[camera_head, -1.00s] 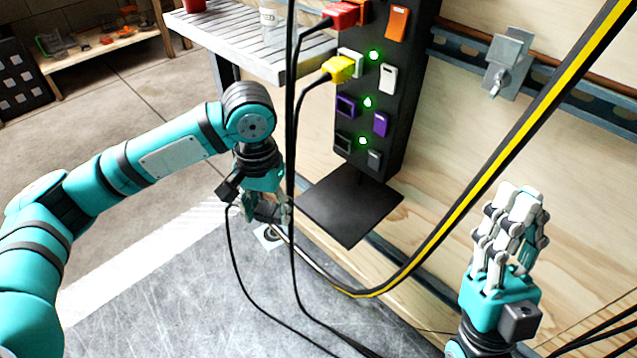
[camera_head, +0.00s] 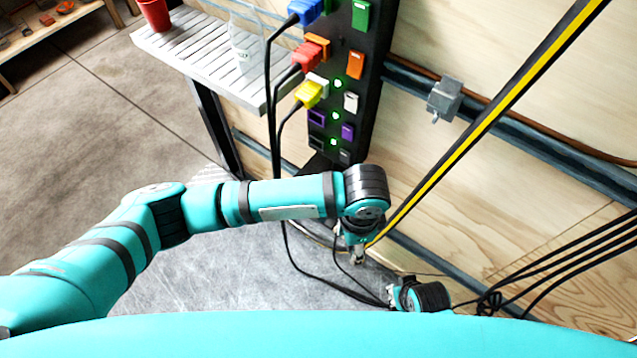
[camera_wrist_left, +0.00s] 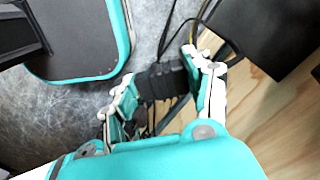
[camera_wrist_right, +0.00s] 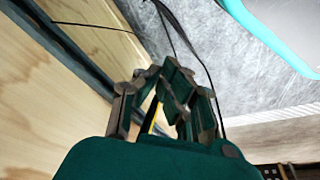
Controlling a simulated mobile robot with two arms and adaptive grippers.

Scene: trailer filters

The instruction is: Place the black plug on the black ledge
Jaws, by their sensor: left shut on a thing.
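The black plug (camera_wrist_left: 160,82) is between the fingers of my left gripper (camera_wrist_left: 160,85), which is shut on it, in the left wrist view. In the head view, the left gripper (camera_head: 357,257) points down below the socket tower, and the plug cannot be made out. The black ledge (camera_wrist_left: 262,35) shows at the upper right of the left wrist view, apart from the plug. In the head view my left arm hides most of the ledge. My right gripper (camera_wrist_right: 165,75) has its fingertips close together in the right wrist view; no held thing shows.
The black socket tower (camera_head: 372,75) carries blue, red and yellow plugs with hanging cables. A slatted shelf (camera_head: 195,50) with a red cup (camera_head: 154,14) stands left of it. A yellow-black striped strip (camera_head: 490,115) crosses diagonally. Loose black cables (camera_head: 560,265) lie at the right.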

